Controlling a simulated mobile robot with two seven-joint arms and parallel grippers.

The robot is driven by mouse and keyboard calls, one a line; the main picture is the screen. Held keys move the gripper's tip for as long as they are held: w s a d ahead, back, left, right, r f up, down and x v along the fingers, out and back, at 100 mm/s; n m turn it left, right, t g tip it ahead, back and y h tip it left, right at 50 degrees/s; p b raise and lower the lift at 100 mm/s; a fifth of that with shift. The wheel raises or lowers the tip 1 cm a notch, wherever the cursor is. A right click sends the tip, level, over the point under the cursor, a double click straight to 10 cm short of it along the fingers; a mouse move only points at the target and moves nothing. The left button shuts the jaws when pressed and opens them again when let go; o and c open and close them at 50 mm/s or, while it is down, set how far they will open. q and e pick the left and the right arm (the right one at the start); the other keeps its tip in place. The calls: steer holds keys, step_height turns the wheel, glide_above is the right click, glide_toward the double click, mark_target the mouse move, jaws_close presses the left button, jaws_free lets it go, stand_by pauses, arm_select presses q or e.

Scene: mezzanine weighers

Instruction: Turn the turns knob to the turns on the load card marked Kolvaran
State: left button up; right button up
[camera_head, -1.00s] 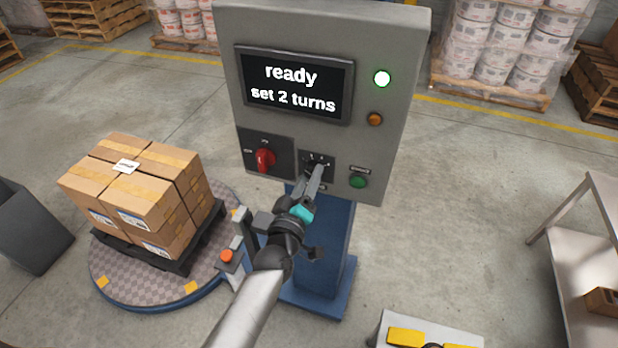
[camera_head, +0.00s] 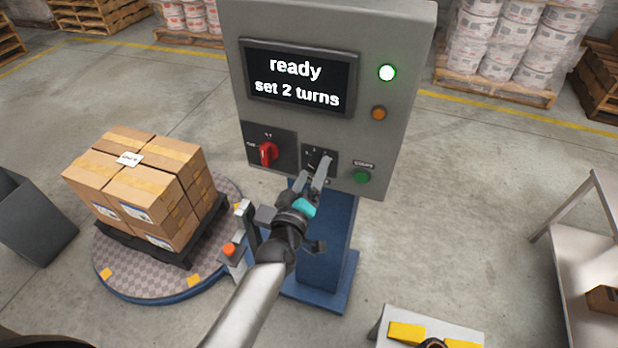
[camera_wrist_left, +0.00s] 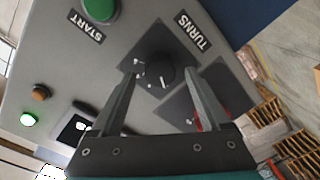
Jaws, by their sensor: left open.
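The black turns knob (camera_wrist_left: 160,72) sits on a dark plate labelled TURNS, with small white marks beside it and a white line on its face. In the head view the knob's dark plate (camera_head: 318,158) is partly covered by my gripper. My left gripper (camera_head: 315,170) is open in front of it. In the wrist view its fingers (camera_wrist_left: 160,80) stand on both sides of the knob, with gaps. The display (camera_head: 298,80) reads "ready, set 2 turns". A white card (camera_head: 129,159) lies on the stacked boxes; its writing is too small to read. My right gripper is out of view.
A red switch (camera_head: 267,152) is left of the knob, and a green START button (camera_head: 362,177) is to its right. The green lamp (camera_head: 387,73) is lit. Boxes (camera_head: 150,185) stand on a pallet on the turntable (camera_head: 140,280). A metal table (camera_head: 585,250) stands at right.

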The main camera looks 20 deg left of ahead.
arm_select(q)
steer(key=s, duration=1.5)
steer(key=shift+r+b, duration=0.25)
steer(key=shift+b, duration=0.05)
steer(key=shift+s, duration=0.1)
